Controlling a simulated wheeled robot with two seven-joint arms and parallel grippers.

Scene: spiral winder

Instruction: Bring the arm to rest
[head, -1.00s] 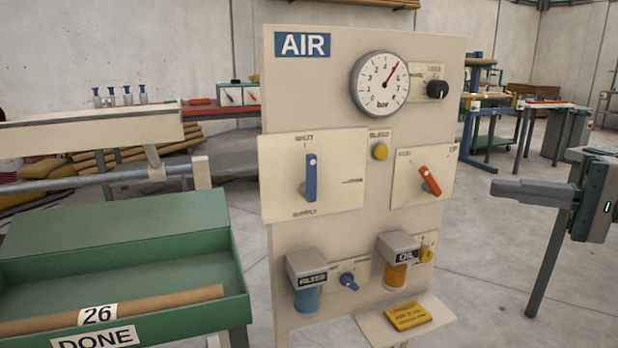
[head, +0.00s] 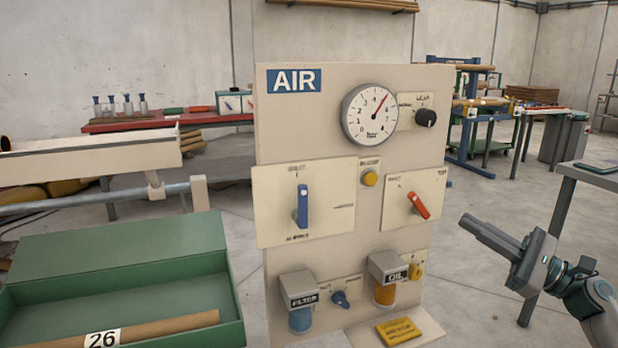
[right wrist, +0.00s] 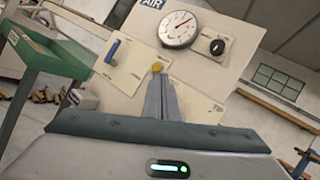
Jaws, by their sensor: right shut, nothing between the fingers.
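My right gripper (head: 464,221) is at the right of the head view, shut and empty, with its fingers pointing left toward the air panel (head: 330,262). A gap of floor shows between its fingertips and the panel's right edge. In the right wrist view the closed fingers (right wrist: 160,84) point at the panel, overlapping its middle and hiding the red lever's spot. The panel carries a dial gauge (head: 369,115), an upright blue lever (head: 302,206), a tilted red lever (head: 419,206), a yellow button (head: 370,179) and a black knob (head: 426,118). My left gripper is not in view.
A green bin (head: 122,262) with a cardboard tube (head: 165,328) stands at the lower left. A grey table (head: 590,179) is beside my right arm. A yellow booklet (head: 398,330) lies on the panel's low shelf. Open floor lies right of the panel.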

